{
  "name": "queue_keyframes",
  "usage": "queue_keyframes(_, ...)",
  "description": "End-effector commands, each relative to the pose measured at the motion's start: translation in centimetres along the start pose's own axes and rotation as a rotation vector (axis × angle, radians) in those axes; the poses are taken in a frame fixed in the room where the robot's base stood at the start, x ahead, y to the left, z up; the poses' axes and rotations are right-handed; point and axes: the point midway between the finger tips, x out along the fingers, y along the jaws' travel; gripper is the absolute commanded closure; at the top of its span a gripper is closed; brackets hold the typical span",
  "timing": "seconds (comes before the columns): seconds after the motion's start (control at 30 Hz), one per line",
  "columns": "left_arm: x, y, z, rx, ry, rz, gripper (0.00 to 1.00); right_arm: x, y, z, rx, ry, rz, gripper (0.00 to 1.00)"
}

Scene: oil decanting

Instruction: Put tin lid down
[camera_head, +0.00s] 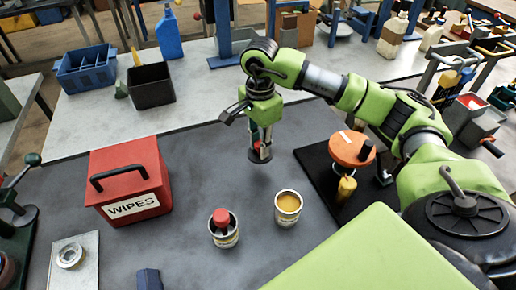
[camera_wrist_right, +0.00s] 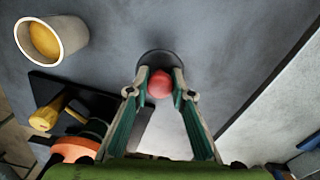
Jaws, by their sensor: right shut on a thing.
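My right gripper (camera_head: 261,138) points down over the grey mat, behind the open tin. It is shut on the red knob (camera_wrist_right: 159,84) of a dark round tin lid (camera_wrist_right: 158,58). The lid (camera_head: 260,155) also shows in the head view, roughly level; any gap beneath it is hard to judge. The open tin (camera_head: 288,215) holds yellow oil and stands upright, apart from the lid; it also shows in the right wrist view (camera_wrist_right: 64,34). A second tin (camera_head: 224,238) to its left has a red knob (camera_head: 221,217) at its top. My left gripper is not in view.
A red wipes box (camera_head: 128,175) stands at left. A black board (camera_head: 318,160) at right carries an orange-topped device (camera_head: 352,149) and a yellow-handled part (camera_head: 346,188). A metal plate with a ring (camera_head: 72,258) lies front left. The mat around the lid is clear.

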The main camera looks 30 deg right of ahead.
Motion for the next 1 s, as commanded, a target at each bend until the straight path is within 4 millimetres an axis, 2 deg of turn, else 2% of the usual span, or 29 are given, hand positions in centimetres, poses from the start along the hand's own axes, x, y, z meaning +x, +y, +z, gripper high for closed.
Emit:
queue_keyframes(0.1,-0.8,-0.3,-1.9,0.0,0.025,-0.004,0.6,1.8,-1.4,-0.7,0.002,0.0,0.004,0.93)
queue_keyframes(0.27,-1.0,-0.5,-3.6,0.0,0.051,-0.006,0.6,3.2,-2.4,-1.2,0.001,-0.001,-0.001,0.93)
queue_keyframes(0.6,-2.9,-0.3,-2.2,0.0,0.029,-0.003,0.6,6.8,-2.9,-1.5,0.0,-0.001,0.002,0.93)
queue_keyframes(1.0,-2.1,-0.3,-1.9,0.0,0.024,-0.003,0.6,7.6,-2.9,-1.6,0.0,0.0,-0.001,0.93)
